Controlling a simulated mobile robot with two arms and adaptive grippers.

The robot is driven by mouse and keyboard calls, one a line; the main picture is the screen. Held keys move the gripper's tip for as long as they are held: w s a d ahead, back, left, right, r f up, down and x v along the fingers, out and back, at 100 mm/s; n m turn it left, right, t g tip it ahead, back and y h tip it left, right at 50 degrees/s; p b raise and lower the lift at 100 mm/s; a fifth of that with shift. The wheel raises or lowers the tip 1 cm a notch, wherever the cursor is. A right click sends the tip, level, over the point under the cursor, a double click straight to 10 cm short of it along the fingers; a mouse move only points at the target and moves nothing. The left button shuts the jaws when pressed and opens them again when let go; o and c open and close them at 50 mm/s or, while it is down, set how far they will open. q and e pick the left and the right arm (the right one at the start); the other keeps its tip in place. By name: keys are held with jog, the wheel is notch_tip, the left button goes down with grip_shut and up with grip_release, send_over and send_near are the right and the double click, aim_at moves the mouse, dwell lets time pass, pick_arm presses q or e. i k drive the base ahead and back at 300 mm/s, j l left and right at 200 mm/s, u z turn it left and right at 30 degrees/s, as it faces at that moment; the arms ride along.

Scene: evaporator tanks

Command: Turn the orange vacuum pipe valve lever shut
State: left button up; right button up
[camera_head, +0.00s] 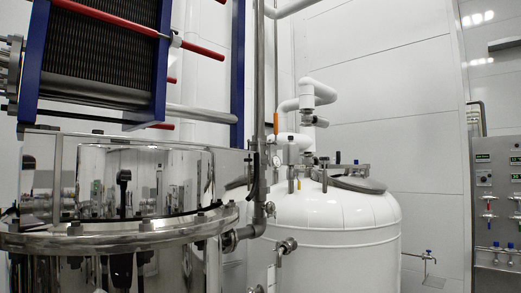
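A small orange lever (276,123) stands upright beside the vertical grey pipe (259,90), near the middle of the camera_head view. It is small here, and I cannot tell how its valve is set. The white insulated pipe (307,95) bends down just to its right, above the white tank (330,217). Neither of my grippers shows in this view, and nothing is seen touching the lever.
A polished steel tank (120,235) fills the lower left, with dark shapes mirrored in it. A blue-framed plate exchanger (100,55) with red rods hangs above it. A control panel (497,190) stands at the far right.

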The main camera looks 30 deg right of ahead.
aim_at(276, 131)
jog(key=i+l, duration=0.1)
jog(key=l, duration=1.35)
jog(key=i+l+z, duration=0.1)
jog(key=l, duration=0.6)
